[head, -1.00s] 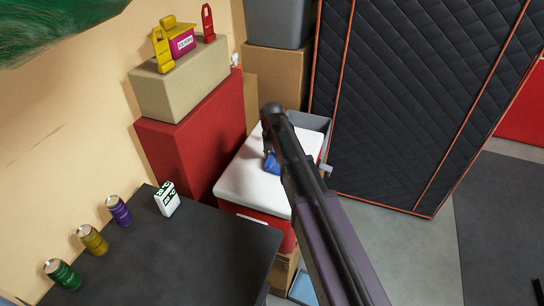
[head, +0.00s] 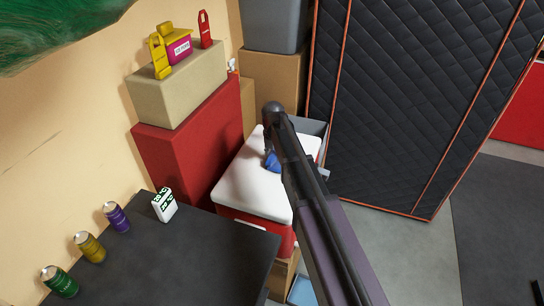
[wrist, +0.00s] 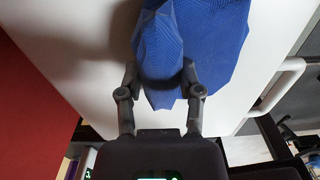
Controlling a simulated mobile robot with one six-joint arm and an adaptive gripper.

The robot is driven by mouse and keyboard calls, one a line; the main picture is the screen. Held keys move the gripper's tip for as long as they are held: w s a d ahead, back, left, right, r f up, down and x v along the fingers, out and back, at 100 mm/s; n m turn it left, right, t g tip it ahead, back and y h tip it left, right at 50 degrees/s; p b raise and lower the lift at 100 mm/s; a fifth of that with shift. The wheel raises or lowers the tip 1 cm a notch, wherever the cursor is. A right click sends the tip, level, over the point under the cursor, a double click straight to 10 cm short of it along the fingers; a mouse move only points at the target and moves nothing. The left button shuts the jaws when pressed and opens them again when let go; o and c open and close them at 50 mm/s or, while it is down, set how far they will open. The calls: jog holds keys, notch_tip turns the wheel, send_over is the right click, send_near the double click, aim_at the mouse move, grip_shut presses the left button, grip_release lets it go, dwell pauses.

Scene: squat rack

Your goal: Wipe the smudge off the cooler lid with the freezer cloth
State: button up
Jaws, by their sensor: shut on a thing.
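The blue cloth (wrist: 195,40) is held in my gripper (wrist: 162,85), which is shut on it in the wrist view. The cloth hangs bunched over the white cooler lid (wrist: 75,50); I cannot tell whether it presses on the lid. In the head view a bit of the cloth (head: 272,161) shows beside my arm, above the lid (head: 240,190). My arm hides the gripper's fingers there and part of the lid. The cooler's red body (head: 262,230) shows below the lid. No clear smudge can be made out on the visible lid.
A dark table (head: 190,255) with several cans and a white carton (head: 164,205) stands at the front left. A red box (head: 195,145) is left of the cooler. Cardboard boxes stand behind it. A tall black quilted panel (head: 410,100) rises at the right.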

jog(key=shift+w, duration=0.1)
jog(key=shift+w+d+f, duration=0.1)
jog(key=shift+w+d, duration=0.15)
jog(key=shift+w, duration=0.35)
jog(key=shift+w+d, duration=0.25)
jog(key=shift+w, duration=0.35)
jog(key=shift+w+d, duration=0.15)
jog(key=shift+w, duration=0.1)
jog(key=shift+w, duration=0.15)
jog(key=shift+w+d, duration=0.35)
jog(key=shift+w, duration=0.4)
jog(key=shift+w+d, duration=0.3)
jog(key=shift+w, duration=0.45)
jog(key=shift+w+d, duration=0.35)
jog(key=shift+w, duration=0.4)
jog(key=shift+w+d, duration=0.3)
jog(key=shift+w, duration=0.45)
jog(key=shift+w, duration=0.1)
jog(key=shift+s, duration=0.2)
